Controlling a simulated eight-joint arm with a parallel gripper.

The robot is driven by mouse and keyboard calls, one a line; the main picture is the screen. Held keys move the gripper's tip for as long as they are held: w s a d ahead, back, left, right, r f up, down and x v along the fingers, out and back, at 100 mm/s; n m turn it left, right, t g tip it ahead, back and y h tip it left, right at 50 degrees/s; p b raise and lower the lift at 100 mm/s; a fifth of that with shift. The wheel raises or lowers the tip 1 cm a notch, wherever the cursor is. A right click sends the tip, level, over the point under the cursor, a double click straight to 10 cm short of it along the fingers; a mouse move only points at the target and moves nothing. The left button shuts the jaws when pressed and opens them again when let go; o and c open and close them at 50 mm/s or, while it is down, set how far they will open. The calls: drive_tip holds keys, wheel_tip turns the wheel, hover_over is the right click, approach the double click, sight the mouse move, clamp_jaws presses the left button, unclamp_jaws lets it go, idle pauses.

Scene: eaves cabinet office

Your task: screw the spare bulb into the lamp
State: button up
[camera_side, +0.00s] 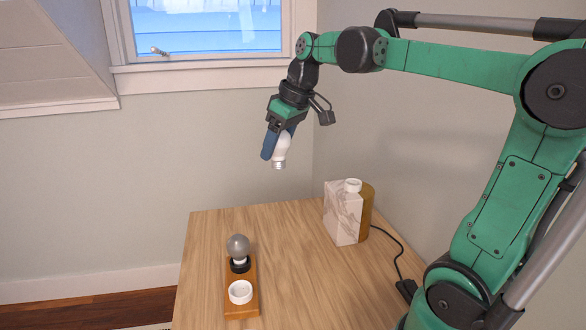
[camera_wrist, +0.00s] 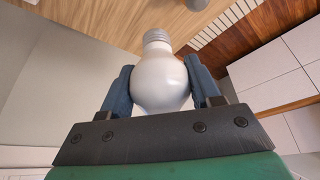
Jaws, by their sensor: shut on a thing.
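My gripper (camera_side: 277,143) is shut on a white bulb (camera_side: 281,150), held high above the table with its metal screw base pointing down. In the wrist view the white bulb (camera_wrist: 160,80) sits between the two blue fingers of my gripper (camera_wrist: 161,88), its threaded base pointing away. The lamp (camera_side: 343,211) has a marbled pale block and a brass-coloured part, with a white socket (camera_side: 353,185) on top. The socket is to the right of and below the held bulb, well apart from it. No bulb shows in the socket.
A wooden holder (camera_side: 241,302) at the table's left carries a grey bulb (camera_side: 238,247) in a dark ring and an empty white ring (camera_side: 240,292). A black cord (camera_side: 391,247) runs from the lamp along the right. The middle of the table (camera_side: 295,275) is clear.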

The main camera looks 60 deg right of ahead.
drive_tip(key=s+d+m+h, duration=0.1)
drive_tip(key=s+d+m, duration=0.2)
drive_tip(key=d, duration=0.6)
drive_tip(key=m+h, duration=0.1)
drive_tip(key=m, duration=0.3)
hover_over(349, 179)
drive_tip(key=s, duration=0.1)
drive_tip(key=shift+s+a+f+g, duration=0.15)
drive_tip(key=shift+a+f+g, duration=0.15)
drive_tip(key=shift+a+f, duration=0.15)
drive_tip(key=shift+f, duration=2.95)
drive_tip(key=shift+f, duration=1.2)
drive_tip(key=o, duration=1.1)
